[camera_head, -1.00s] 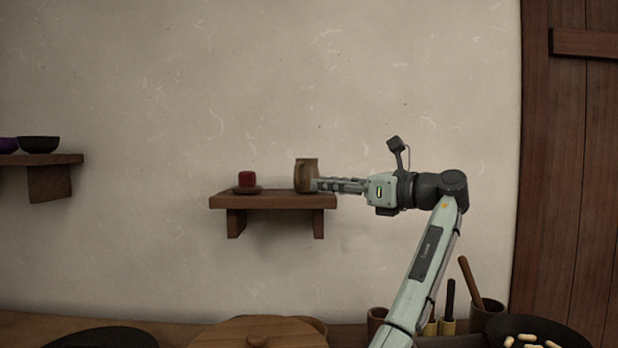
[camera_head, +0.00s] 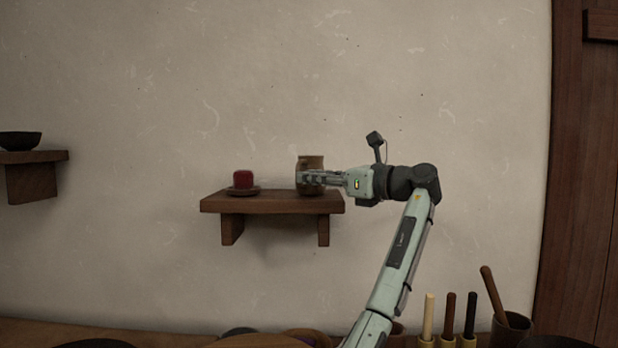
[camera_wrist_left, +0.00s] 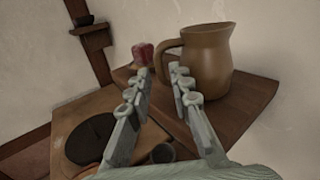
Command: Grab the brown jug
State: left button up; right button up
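The brown jug (camera_head: 311,163) stands upright at the right end of a small wall shelf (camera_head: 272,204). In the left wrist view the jug (camera_wrist_left: 208,60) is at upper right, its handle (camera_wrist_left: 163,51) turned toward the fingers. My left gripper (camera_head: 305,177) reaches in from the right and its fingers overlap the jug's lower part in the head view. In the left wrist view the gripper (camera_wrist_left: 160,74) is open, with the handle at or just beyond the gap between the fingertips. I cannot tell whether they touch. My right gripper is not in view.
A red object (camera_head: 243,179) sits on a small saucer (camera_head: 242,191) at the shelf's left end. Another shelf (camera_head: 32,158) with a dark bowl (camera_head: 20,140) is at far left. Below, a counter holds upright sticks in holders (camera_head: 470,317) and a pot (camera_head: 512,330).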

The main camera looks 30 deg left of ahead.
pick_arm(q)
jog(key=shift+w+a, duration=0.1)
jog(key=shift+a, duration=0.85)
grip_shut()
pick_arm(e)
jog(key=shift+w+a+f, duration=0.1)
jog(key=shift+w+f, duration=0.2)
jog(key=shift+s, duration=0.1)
